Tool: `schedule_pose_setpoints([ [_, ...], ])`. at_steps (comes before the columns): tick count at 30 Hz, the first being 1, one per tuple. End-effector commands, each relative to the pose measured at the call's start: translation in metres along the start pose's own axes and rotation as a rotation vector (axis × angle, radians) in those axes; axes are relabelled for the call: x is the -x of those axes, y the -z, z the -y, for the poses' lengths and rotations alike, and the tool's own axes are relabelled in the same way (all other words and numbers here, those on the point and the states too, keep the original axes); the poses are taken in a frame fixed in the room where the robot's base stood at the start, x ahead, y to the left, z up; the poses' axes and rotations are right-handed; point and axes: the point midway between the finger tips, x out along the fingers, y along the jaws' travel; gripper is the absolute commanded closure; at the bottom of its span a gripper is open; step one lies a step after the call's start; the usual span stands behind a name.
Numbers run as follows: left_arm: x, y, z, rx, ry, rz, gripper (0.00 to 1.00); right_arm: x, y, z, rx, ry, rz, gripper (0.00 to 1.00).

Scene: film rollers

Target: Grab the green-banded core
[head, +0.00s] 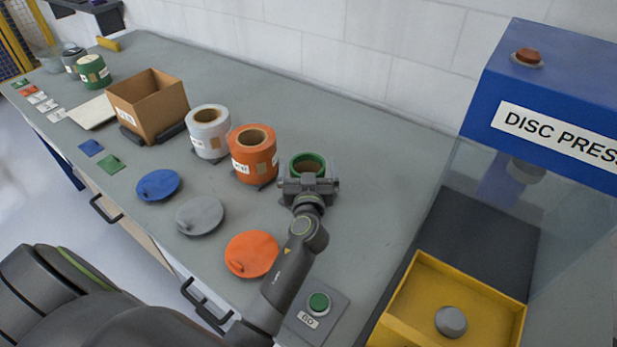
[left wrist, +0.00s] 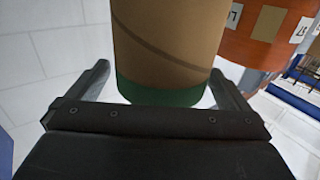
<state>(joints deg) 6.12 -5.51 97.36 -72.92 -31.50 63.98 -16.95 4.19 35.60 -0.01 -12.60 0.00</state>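The green-banded core (head: 307,159) is a brown tube with a green rim, standing upright on the grey bench in the head view. Its brown wall and green band (left wrist: 160,93) fill the middle of the left wrist view. My left gripper (head: 308,181) is at the core's near side, partly covering it. In the left wrist view its fingers are open, one on each side of the core, with gaps visible between fingers and core. My right gripper is not in view.
An orange roll (head: 253,154) stands close left of the core, with a white roll (head: 208,132) and a cardboard box (head: 150,107) beyond. Orange (head: 252,254), grey and blue discs lie in front. The blue disc press (head: 550,100) and yellow tray (head: 408,305) are at right.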

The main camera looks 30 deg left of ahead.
Motion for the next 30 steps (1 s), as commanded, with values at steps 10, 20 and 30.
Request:
schedule_pose_setpoints([
  [10,0.0,0.0,0.0,0.0,0.0,0.0,0.46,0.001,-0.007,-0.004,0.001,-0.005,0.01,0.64],
  [20,0.0,0.001,0.0,0.0,0.0,0.0,0.63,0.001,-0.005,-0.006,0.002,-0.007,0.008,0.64],
  [30,0.0,0.047,0.0,0.004,0.001,-0.006,0.63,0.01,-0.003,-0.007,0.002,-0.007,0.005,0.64],
])
